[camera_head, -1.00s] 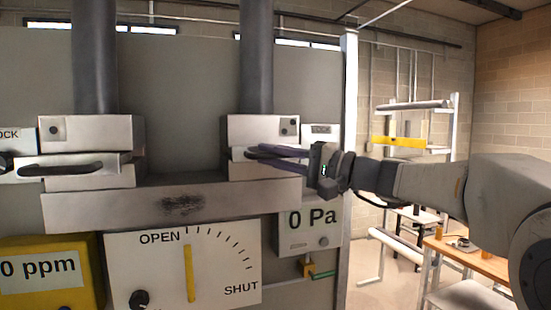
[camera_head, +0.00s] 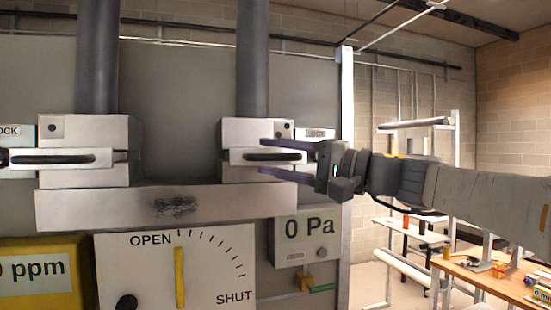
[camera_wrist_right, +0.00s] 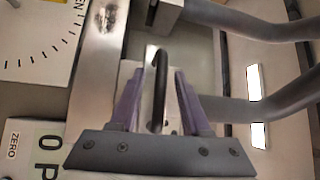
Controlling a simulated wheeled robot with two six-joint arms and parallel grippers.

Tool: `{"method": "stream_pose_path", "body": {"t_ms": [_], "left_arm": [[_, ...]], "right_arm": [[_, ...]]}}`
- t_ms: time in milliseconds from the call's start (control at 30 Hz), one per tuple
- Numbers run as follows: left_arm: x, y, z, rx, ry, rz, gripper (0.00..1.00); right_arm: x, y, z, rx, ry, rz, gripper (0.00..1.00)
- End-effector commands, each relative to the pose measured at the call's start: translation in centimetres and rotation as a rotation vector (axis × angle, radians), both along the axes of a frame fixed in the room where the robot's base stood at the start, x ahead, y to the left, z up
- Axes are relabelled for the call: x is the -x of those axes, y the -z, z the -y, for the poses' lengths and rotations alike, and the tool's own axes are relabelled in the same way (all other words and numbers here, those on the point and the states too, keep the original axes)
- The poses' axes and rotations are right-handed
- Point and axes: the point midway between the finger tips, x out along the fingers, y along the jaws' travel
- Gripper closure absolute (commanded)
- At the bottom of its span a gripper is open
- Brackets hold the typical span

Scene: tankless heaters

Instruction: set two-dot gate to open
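The two-dot gate (camera_head: 237,131) is a pale block under the right pipe, with two dark dots at its upper right. Its front plate carries a dark bar handle (camera_head: 272,157), which also shows in the right wrist view (camera_wrist_right: 155,90). My right gripper (camera_head: 265,157) is open, with one purple finger above the handle and one below. In the right wrist view, the fingers (camera_wrist_right: 158,78) stand on either side of the handle with gaps. The one-dot gate (camera_head: 85,130) is at the left with a similar handle. My left gripper is not in view.
A dial panel (camera_head: 215,270) marked OPEN and SHUT hangs below, its yellow pointer near upright. A "0 Pa" gauge (camera_head: 308,230) sits to its right and a yellow ppm box (camera_head: 40,280) to its left. A white post (camera_head: 345,100) stands behind my right gripper.

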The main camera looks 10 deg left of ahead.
Motion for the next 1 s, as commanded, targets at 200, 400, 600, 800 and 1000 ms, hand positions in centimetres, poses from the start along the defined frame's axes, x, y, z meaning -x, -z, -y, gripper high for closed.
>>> {"method": "stream_pose_path", "body": {"t_ms": [200,400,600,800,1000], "left_arm": [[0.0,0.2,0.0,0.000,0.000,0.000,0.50],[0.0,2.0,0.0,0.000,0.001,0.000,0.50],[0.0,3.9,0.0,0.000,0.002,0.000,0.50],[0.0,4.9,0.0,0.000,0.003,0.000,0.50],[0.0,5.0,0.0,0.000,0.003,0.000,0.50]], "right_arm": [[0.1,0.1,0.2,-0.001,0.000,0.001,0.53],[0.8,0.8,2.7,0.001,0.006,0.004,0.53],[2.0,1.3,6.7,-0.001,0.006,0.004,0.53],[2.8,1.5,9.3,0.000,0.004,0.002,0.53],[3.2,1.4,10.0,0.000,0.000,0.001,0.53]]}}
